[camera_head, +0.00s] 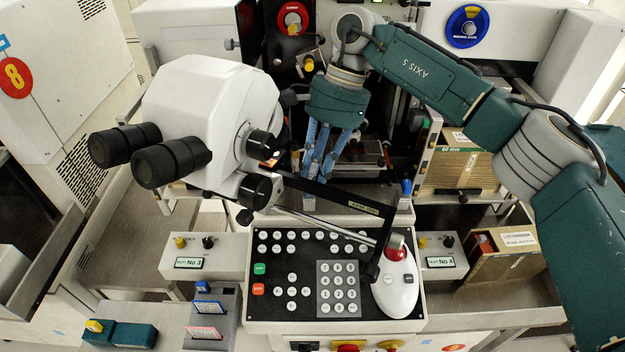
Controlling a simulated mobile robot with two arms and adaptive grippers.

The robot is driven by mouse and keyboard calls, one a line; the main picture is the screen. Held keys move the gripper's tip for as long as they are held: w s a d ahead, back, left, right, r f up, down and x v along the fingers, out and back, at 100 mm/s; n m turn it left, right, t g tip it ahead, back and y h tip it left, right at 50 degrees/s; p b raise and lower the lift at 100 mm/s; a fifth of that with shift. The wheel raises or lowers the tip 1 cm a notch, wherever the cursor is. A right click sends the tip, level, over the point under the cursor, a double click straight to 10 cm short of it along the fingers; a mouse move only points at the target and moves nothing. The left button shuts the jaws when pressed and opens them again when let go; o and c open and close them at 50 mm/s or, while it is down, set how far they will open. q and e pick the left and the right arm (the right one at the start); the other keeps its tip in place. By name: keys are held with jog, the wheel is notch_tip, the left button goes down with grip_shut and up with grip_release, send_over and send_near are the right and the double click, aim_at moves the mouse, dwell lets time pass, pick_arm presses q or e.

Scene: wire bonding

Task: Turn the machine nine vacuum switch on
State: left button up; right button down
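A left control box (184,263) marked No 3 and a right control box (440,262) marked No 4 each carry a yellow and a black knob. Red-and-yellow switches (350,346) show at the bottom edge, partly cut off. My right gripper (309,184) points down with its blue fingers behind the keypad panel, in front of the machine's work area. Its fingertips are small and overlap the machine, so their opening is unclear. My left gripper is out of view.
A white microscope (205,105) with black eyepieces stands close left of my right gripper. A black keypad panel (290,310) with a white mouse-like controller (397,290) lies below. A red-ringed dial (292,18) is at the top.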

jog(key=shift+w+a+r+n, duration=0.2)
jog(key=shift+r+n, duration=0.1)
jog(key=shift+n, duration=0.5)
jog(key=c, duration=1.6)
grip_release()
jog(key=shift+c, duration=0.2)
jog(key=shift+f, duration=0.15)
jog(key=shift+d+g+h, duration=0.1)
jog(key=shift+g+h, duration=0.2)
jog(key=v, duration=1.2)
